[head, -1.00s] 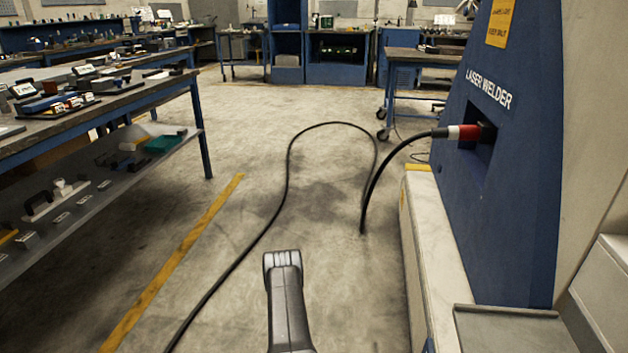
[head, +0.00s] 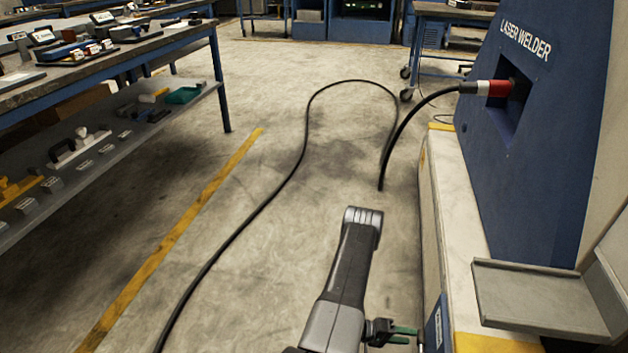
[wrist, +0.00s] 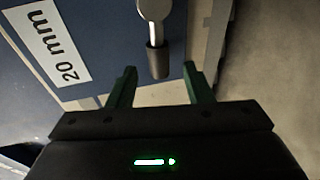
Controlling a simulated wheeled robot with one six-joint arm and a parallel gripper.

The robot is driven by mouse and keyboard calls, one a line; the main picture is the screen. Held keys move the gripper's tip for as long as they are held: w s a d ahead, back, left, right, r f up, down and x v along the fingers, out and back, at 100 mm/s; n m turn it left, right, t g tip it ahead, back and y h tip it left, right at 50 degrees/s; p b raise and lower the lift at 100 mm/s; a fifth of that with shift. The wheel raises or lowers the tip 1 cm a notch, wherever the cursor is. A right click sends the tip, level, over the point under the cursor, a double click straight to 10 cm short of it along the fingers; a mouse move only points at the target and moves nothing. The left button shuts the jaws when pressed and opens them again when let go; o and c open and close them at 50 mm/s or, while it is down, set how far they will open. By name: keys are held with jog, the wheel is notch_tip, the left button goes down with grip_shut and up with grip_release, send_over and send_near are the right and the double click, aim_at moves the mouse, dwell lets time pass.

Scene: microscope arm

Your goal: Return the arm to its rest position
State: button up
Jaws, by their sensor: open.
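My arm (head: 345,275) rises from the bottom of the head view, with its elbow up and leaning right. My gripper (head: 408,335) is low at the right of the arm, its green fingers pointing right towards a small blue labelled panel (head: 436,328). In the wrist view my gripper (wrist: 160,68) is open, one green finger on each side. A round metal piece with a dark knob (wrist: 157,62) shows between the fingers, in front of a blue surface with a "20 mm" label (wrist: 58,45). I cannot tell whether the fingers touch the knob.
The blue laser welder (head: 530,130) stands on a pale base at the right, with a grey shelf (head: 535,293) in front. Its black cable (head: 300,150) loops over the floor. A workbench (head: 110,60) with a loaded lower shelf is at the left.

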aim_at(421, 337)
jog(key=shift+b+x, duration=0.35)
jog(key=shift+x, duration=1.2)
jog(key=s+p+v, duration=0.1)
jog(key=p+v, duration=0.3)
jog(key=v, duration=0.9)
jog(key=shift+m+t, duration=0.3)
jog(key=shift+m, duration=0.6)
jog(key=shift+d+f+b, duration=0.2)
jog(key=shift+d+b, duration=0.3)
jog(key=shift+d, duration=1.65)
jog(key=shift+d+f+b, duration=0.2)
jog(key=shift+d+b, duration=0.25)
jog(key=shift+d, duration=1.75)
jog(key=shift+d+f+b, duration=0.25)
jog(key=shift+d+b, duration=0.25)
jog(key=shift+d, duration=1.65)
